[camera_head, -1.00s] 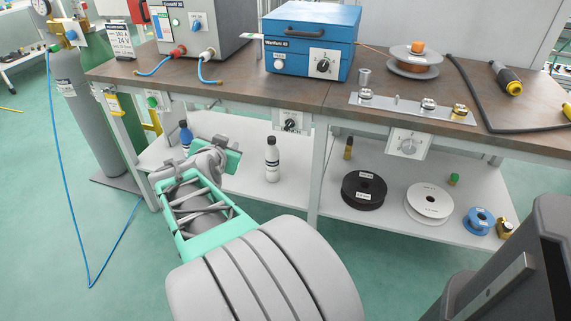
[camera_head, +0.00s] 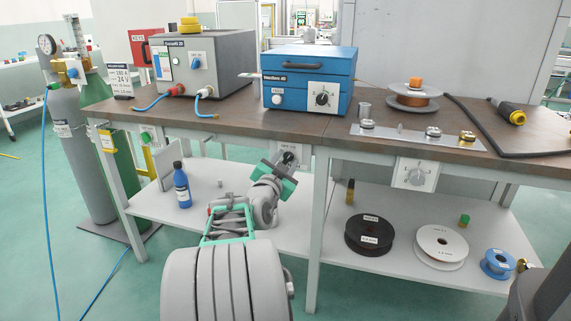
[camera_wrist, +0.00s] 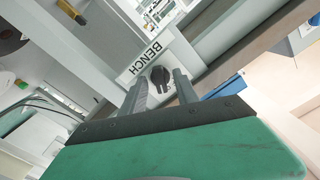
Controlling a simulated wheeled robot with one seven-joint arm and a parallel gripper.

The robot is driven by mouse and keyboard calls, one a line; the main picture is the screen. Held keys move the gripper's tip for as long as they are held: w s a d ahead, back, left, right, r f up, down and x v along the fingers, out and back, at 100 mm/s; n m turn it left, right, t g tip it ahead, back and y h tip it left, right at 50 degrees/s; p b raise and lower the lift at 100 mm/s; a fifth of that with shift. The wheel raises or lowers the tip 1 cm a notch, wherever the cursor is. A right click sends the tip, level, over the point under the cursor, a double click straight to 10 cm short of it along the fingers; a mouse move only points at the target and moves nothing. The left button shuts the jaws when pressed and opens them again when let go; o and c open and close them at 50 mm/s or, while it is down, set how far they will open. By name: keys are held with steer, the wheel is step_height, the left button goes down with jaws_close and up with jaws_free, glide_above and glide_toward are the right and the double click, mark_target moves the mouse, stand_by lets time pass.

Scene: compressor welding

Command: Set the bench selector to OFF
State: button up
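The bench selector is a black rotary knob (camera_wrist: 160,76) on a white plate marked BENCH (camera_wrist: 144,60), seen upside down in the wrist view. In the head view the selector (camera_head: 289,157) is on the bench's front edge, partly covered by my gripper (camera_head: 282,170). In the wrist view my gripper (camera_wrist: 160,80) is open, with one grey finger on each side of the knob. I cannot tell whether the fingers touch the knob or stop just short of it. The knob's pointer position and the OFF mark are not readable.
The wooden bench top (camera_head: 240,118) is above my gripper, with a blue box with its own black knob (camera_head: 322,98). A grey dial plate (camera_head: 415,175) is further right on the front edge. Below, the shelf holds a blue bottle (camera_head: 181,186) and a black spool (camera_head: 368,234).

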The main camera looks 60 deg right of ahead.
steer(key=shift+c, duration=0.6)
jaws_close()
steer(key=shift+n, duration=0.4)
steer(key=n, duration=0.5)
steer(key=n+p, duration=0.2)
steer(key=n, duration=0.4)
steer(key=shift+p, duration=0.3)
steer(key=shift+o, duration=0.6)
jaws_free()
